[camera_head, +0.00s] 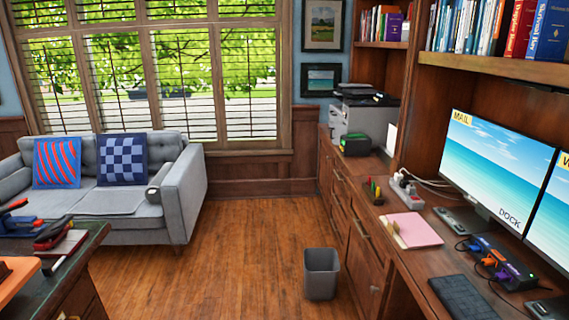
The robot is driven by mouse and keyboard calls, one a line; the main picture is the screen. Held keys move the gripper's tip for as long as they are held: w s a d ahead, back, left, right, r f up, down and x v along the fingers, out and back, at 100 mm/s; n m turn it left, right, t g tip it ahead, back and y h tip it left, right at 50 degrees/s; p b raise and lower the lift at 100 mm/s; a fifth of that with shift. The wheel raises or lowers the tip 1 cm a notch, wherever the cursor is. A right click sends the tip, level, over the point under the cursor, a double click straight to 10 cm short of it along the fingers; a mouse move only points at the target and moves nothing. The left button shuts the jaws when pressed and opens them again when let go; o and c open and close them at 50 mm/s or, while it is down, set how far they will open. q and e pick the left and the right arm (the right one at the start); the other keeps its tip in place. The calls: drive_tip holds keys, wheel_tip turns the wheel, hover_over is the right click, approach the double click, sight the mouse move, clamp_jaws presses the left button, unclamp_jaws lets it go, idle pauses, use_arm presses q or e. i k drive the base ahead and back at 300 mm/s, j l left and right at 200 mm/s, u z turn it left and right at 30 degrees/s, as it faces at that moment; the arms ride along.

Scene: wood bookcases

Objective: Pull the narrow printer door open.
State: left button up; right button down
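A grey printer (362,118) with a dark top stands at the far end of the long wooden counter, by the window corner. It is small in view, and I cannot make out a separate narrow door on it. The wooden cabinet front (352,215) below the counter has drawers and doors with metal handles, seen at a steep angle. They look shut. Neither of my grippers shows in the head view.
A grey waste bin (321,274) stands on the floor against the cabinet front. A grey sofa (185,192) is at the left, and a dark desk (85,245) with tools juts in at lower left. The wood floor (245,235) between is clear.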

sight(338, 129)
drive_tip(key=i+u, duration=0.15)
drive_tip(key=i, duration=0.5)
drive_tip(key=i+u, duration=0.15)
drive_tip(key=i, duration=0.5)
drive_tip(key=i+u, duration=0.2)
drive_tip(key=i, duration=0.45)
drive_tip(key=i+l+u, duration=0.15)
drive_tip(key=i, duration=0.5)
